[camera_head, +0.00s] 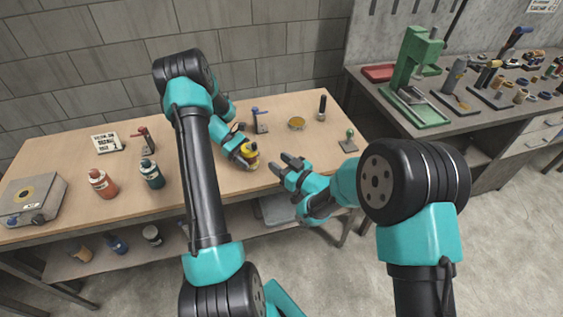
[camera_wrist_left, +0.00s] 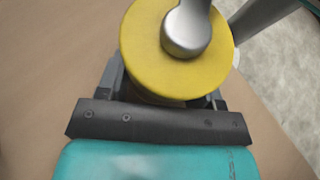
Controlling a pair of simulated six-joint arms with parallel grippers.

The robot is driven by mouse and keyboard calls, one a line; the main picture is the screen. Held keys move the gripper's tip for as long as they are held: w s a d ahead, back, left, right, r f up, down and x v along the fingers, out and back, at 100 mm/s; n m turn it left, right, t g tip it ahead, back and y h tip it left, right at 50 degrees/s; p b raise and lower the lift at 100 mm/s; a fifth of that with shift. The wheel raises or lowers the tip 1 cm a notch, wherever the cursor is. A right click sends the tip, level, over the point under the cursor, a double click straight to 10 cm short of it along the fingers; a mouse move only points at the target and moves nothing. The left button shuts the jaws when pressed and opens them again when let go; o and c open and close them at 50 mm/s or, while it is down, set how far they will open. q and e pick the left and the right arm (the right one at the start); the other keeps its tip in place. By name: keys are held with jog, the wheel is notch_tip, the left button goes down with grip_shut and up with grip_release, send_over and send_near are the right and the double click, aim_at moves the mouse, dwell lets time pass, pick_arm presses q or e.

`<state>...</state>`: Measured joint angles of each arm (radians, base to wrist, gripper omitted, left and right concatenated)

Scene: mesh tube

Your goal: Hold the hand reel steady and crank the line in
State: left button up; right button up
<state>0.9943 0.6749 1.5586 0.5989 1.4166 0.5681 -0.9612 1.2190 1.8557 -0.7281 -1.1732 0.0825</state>
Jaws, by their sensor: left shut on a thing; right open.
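The hand reel (camera_head: 250,154) is a small yellow drum near the front edge of the wooden table. My left gripper (camera_head: 242,156) is shut on it. In the left wrist view the reel's yellow round face (camera_wrist_left: 150,45) fills the top middle, with a rounded grey metal part (camera_wrist_left: 187,30), probably the crank, across it. The fingers show on both sides behind the disc; the line cannot be made out. My right gripper (camera_head: 284,168) is open and empty, just right of the reel near the table edge, apart from it.
On the wooden table (camera_head: 200,190) stand a red bottle (camera_head: 102,183), a dark teal bottle (camera_head: 152,173), a blue-handled tool (camera_head: 260,120), a brass round piece (camera_head: 296,124) and a green-knobbed lever (camera_head: 349,141). A grey bench with a green press (camera_head: 411,75) stands right.

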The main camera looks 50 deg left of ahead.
pick_arm(q)
jog(key=o, duration=0.8)
jog(key=v, duration=1.2)
